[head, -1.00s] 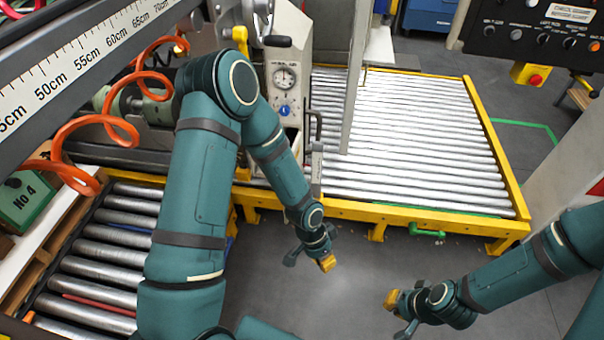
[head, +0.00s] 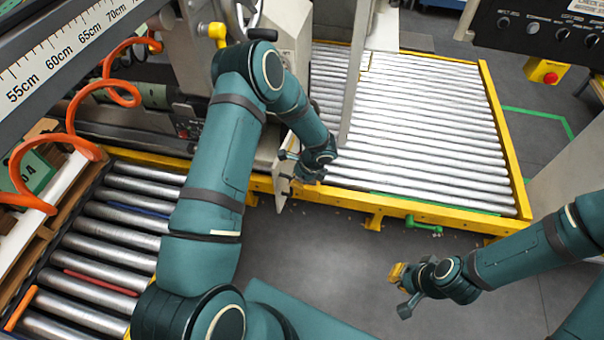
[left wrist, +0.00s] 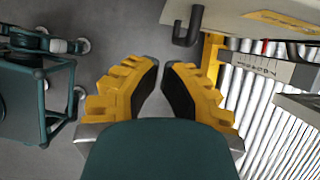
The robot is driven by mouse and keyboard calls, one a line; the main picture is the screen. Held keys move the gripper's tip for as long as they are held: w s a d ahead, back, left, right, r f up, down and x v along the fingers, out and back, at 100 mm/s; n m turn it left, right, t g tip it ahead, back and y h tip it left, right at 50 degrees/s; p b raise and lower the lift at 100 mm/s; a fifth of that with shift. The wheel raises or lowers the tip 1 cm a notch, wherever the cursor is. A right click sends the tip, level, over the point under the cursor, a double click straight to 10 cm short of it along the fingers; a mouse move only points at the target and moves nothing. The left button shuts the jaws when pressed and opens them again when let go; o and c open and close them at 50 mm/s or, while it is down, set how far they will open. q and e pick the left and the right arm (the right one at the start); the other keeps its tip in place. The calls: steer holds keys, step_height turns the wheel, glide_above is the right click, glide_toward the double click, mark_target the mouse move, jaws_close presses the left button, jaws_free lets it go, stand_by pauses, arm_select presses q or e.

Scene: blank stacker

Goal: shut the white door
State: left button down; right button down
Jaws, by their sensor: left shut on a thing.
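The white door, as far as I can make it out, is the narrow pale panel (head: 283,188) at the front of the machine, left of the rollers. My left forearm partly hides it. In the left wrist view a pale panel (left wrist: 228,12) with a black hooked handle (left wrist: 187,30) lies just beyond my left fingertips. My left gripper (head: 312,176) is beside the panel, with its yellow fingers (left wrist: 161,66) drawn close together on something I cannot make out. My right gripper (head: 398,288) hangs over the floor at lower right, apart from the door; its finger opening is unclear.
A yellow-framed roller bed (head: 425,135) lies right of the panel, with a grey upright post (head: 355,75) at its left. Another roller conveyor (head: 110,235) is at lower left. A control box (head: 545,30) is at upper right. Grey floor (head: 350,245) is open in front.

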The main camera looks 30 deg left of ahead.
arm_select(q)
steer(key=shift+s+a+f, duration=0.1)
steer(key=shift+a+f, duration=0.35)
steer(key=shift+a, duration=0.4)
steer(key=shift+s+a+f, duration=0.15)
steer(key=shift+a+f, duration=0.35)
steer(key=shift+a, duration=0.3)
steer(key=shift+s+a+f, duration=0.1)
steer(key=shift+a+f, duration=0.35)
steer(key=shift+a, duration=0.4)
steer(key=shift+a, duration=0.1)
